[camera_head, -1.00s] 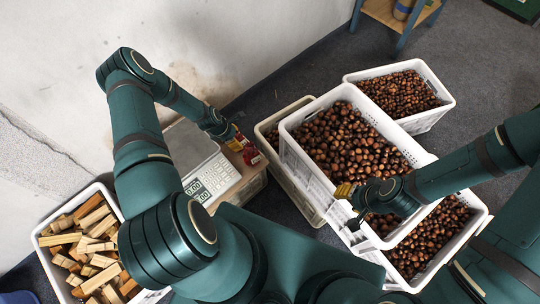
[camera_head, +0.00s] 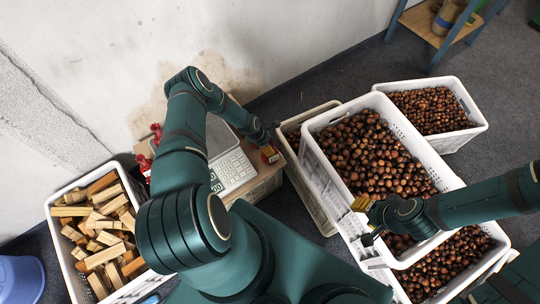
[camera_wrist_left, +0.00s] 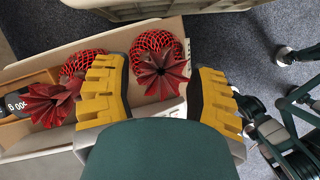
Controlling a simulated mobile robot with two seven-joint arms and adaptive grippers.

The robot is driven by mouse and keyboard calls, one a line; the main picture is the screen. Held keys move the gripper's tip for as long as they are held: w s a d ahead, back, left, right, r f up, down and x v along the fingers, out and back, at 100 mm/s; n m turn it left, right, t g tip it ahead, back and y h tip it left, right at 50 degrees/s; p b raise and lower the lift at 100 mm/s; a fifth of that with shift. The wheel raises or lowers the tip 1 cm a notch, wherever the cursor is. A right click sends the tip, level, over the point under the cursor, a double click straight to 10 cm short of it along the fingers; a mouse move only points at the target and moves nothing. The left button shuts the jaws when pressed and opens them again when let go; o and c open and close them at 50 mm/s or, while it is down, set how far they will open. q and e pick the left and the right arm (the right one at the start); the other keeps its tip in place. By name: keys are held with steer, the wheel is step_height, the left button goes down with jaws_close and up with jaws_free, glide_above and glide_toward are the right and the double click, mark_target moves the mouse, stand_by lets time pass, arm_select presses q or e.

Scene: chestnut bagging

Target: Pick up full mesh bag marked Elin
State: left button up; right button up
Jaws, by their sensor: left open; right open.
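Two red mesh bags with gathered, fanned-out tops lie in a tan box (camera_wrist_left: 180,110) in the left wrist view. The nearer bag (camera_wrist_left: 160,45) has its red top between the fingers of my open left gripper (camera_wrist_left: 158,72). The other bag (camera_wrist_left: 82,63) is left of the fingers. No name is legible on either. In the head view, my left gripper (camera_head: 263,142) is small and partly hidden at a red bag (camera_head: 269,154) beside the scale. My right gripper (camera_head: 366,218) is open and empty over the front edge of a white crate.
A white scale (camera_head: 228,172) stands near the wall, with more red items (camera_head: 156,132) behind my left arm. White crates of chestnuts (camera_head: 310,150) fill the right. A crate of wood blocks (camera_head: 68,255) and a blue bucket (camera_head: 20,280) are at left.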

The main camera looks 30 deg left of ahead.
arm_select(q)
steer(key=shift+x, duration=1.2)
jaws_close()
